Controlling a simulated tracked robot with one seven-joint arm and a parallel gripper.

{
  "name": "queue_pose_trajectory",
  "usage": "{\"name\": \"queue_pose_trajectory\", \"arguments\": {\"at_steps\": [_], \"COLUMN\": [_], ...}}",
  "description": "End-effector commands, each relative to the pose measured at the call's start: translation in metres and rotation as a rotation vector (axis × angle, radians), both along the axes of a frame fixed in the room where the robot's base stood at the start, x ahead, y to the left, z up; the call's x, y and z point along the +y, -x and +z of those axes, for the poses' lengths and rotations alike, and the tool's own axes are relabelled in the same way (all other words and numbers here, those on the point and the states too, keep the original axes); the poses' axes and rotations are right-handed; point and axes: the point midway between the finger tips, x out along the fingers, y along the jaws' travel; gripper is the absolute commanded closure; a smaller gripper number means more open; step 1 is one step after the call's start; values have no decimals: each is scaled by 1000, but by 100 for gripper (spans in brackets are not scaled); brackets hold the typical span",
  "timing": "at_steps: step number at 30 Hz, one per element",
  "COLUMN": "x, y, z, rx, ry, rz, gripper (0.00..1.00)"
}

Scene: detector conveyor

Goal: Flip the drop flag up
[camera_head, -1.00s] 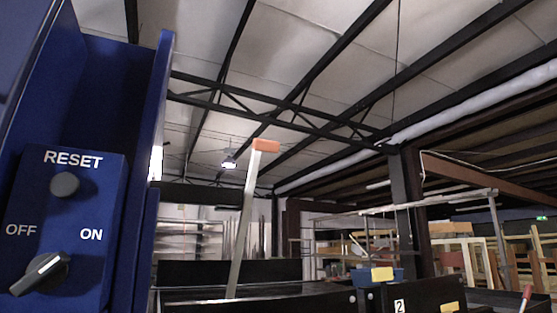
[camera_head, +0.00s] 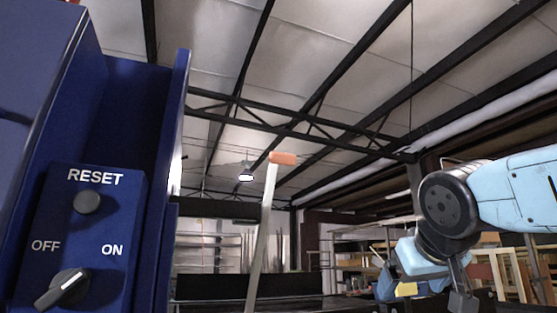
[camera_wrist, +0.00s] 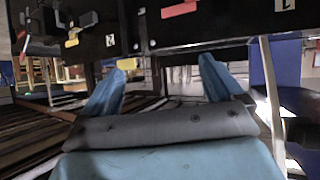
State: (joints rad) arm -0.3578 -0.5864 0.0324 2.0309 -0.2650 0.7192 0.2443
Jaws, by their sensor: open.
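A pale upright strip with an orange tip (camera_head: 283,158), which looks like the drop flag, stands in the middle of the head view. It leans slightly right, and its lower end runs out of the picture. A pale strip (camera_wrist: 272,100) also shows at the right of the wrist view; I cannot tell whether it is the same one. My gripper (camera_wrist: 166,62) is open, with nothing between its two blue fingers. Its fingers point toward a black panel (camera_wrist: 225,25) above them. In the head view my arm is to the right of the flag, apart from it.
A blue control box (camera_head: 115,205) with a RESET button (camera_head: 87,202) and an OFF/ON knob (camera_head: 63,289) fills the left. The panel carries a red tab (camera_wrist: 180,9) and a yellow tab (camera_wrist: 72,43). Shelving and wooden frames stand behind on the right.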

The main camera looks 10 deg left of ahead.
Motion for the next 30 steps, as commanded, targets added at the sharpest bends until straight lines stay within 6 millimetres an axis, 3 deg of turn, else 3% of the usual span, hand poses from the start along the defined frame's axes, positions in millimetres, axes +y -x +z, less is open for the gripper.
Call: {"name": "queue_pose_trajectory", "arguments": {"at_steps": [1, 6, 9, 13, 16, 20, 30], "x": [24, 93, 126, 155, 167, 174, 198], "y": [-5, -4, 7, 23, 31, 34, -5], "z": [34, 141, 194, 244, 266, 277, 277], "rx": [-63, -263, -358, -442, -479, -497, -497], "ry": [-18, -105, -165, -231, -263, -280, -281], "rz": [45, 172, 239, 302, 331, 347, 347], "gripper": [6, 6, 6, 6, 6, 6, 6]}}
